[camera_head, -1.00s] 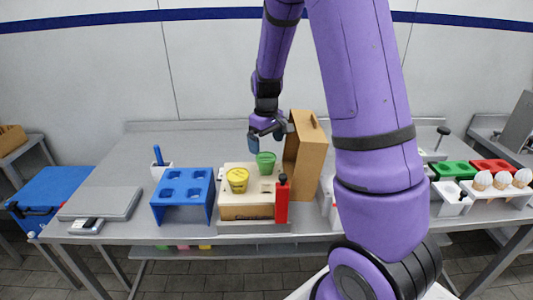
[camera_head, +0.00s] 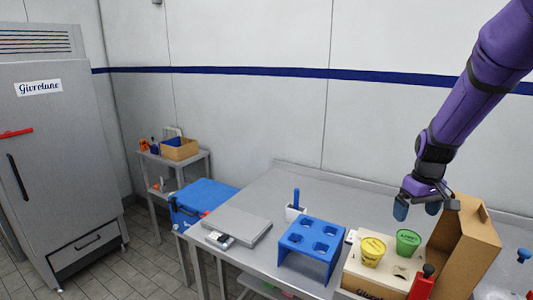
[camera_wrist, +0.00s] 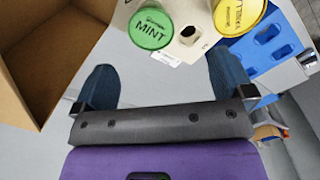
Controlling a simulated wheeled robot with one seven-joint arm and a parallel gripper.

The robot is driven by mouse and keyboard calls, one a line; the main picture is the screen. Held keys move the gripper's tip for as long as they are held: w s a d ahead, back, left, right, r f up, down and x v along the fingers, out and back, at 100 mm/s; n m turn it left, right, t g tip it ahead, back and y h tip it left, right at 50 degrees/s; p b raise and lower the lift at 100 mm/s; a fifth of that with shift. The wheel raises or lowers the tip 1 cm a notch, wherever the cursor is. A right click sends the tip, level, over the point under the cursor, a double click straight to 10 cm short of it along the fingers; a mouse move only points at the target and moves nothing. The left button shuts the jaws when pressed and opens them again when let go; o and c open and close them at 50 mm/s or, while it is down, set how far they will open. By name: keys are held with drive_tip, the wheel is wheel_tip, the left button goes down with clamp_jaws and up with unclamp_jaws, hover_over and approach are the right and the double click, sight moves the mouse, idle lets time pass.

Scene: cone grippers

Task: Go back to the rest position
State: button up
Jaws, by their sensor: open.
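My gripper (camera_head: 416,210) hangs from the purple arm above the worktable, at the right of the head view. Its two blue fingertips are apart with nothing between them; it also shows in the wrist view (camera_wrist: 166,88). A green cup (camera_head: 408,242) marked MINT stands in a wooden holder (camera_head: 385,282) just below and near the gripper, apart from the fingers in the wrist view. A yellow cup (camera_head: 372,251) stands beside it in the same holder.
An open cardboard box (camera_head: 462,245) stands right beside the gripper. A blue rack (camera_head: 310,248), a flat grey scale (camera_head: 236,226) and a blue cool box (camera_head: 202,200) lie to the left. Clear wall is above.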

drive_tip(key=s+a+r+t, duration=0.1)
drive_tip(key=s+a+r, duration=0.3)
drive_tip(key=s+r, duration=0.2)
drive_tip(key=s+a+r+m+t, duration=0.1)
drive_tip(key=s+a+r, duration=0.3)
drive_tip(key=s, duration=0.6)
drive_tip(key=s+a+r+t, duration=0.2)
drive_tip(key=s+a+r, duration=0.2)
drive_tip(key=s+r, duration=0.4)
drive_tip(key=shift+s+r+m+t, duration=0.3)
drive_tip(key=shift+s+t, duration=0.1)
drive_tip(key=shift+s, duration=0.2)
